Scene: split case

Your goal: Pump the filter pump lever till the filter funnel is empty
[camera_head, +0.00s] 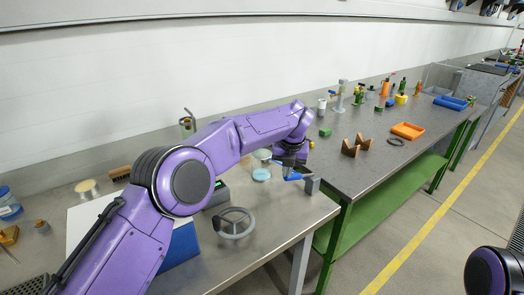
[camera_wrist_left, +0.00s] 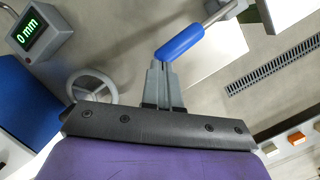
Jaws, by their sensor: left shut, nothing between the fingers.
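The pump lever has a blue grip (camera_wrist_left: 180,41) on a metal rod that runs to the upper right in the left wrist view. In the head view the blue grip (camera_head: 298,177) shows small at the bench's right end, just below my left gripper (camera_head: 291,171). In the left wrist view my left gripper (camera_wrist_left: 158,64) is shut and empty, its tips at the grip; I cannot tell whether they touch. A clear vessel with a pale blue bottom (camera_head: 261,175), perhaps the filter funnel, stands left of the gripper, partly behind the arm. My right gripper is out of view.
A display box (camera_wrist_left: 43,35) reads 0 mm. A grey handwheel (camera_head: 235,222) stands near the bench's front edge. My left arm covers much of the bench (camera_head: 285,218). A second bench holds an orange tray (camera_head: 408,131), brown blocks and several small items.

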